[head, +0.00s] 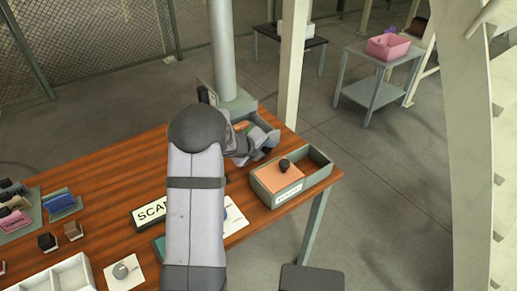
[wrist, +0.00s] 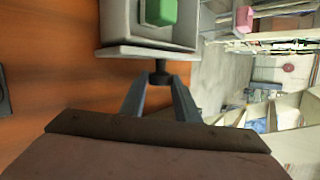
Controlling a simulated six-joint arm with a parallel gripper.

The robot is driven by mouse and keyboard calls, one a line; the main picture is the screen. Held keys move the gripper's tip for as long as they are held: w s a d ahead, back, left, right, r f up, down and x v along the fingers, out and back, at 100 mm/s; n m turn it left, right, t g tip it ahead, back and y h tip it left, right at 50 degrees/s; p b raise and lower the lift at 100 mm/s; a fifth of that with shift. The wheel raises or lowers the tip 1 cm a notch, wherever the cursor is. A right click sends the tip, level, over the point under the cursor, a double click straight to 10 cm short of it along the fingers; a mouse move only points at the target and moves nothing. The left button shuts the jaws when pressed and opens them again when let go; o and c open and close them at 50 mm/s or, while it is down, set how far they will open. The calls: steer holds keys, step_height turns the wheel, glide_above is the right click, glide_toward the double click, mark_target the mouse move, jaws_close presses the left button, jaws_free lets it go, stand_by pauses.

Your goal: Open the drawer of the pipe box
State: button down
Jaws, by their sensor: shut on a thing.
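The pipe box (head: 238,104) is a grey-green box at the table's back edge, with a tall grey pipe (head: 221,50) rising at it. Its grey drawer (head: 271,133) stands out from the box, and I can see into it; a green block (wrist: 160,12) lies inside in the wrist view. The drawer's front panel (wrist: 118,53) carries a small dark knob (wrist: 160,77). My gripper (wrist: 160,84) is shut on this knob, with one finger at each side. In the head view my arm hides the fingertips and part of the drawer.
A grey box with an orange lid and dark knob (head: 280,179) stands at the table's right corner. A SCAN sign (head: 150,212) and a white tray (head: 62,279) are on the wooden table (head: 112,172). A pink bin (head: 388,47) stands on a far side table.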

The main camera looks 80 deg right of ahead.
steer(key=shift+s+a+r, duration=0.1)
steer(key=shift+s+a, duration=0.05)
steer(key=shift+s, duration=0.2)
steer(key=c, duration=1.4)
jaws_free()
steer(key=shift+o, duration=0.2)
steer(key=shift+w, duration=0.15)
steer(key=v, duration=0.7)
steer(key=shift+a+r, duration=0.1)
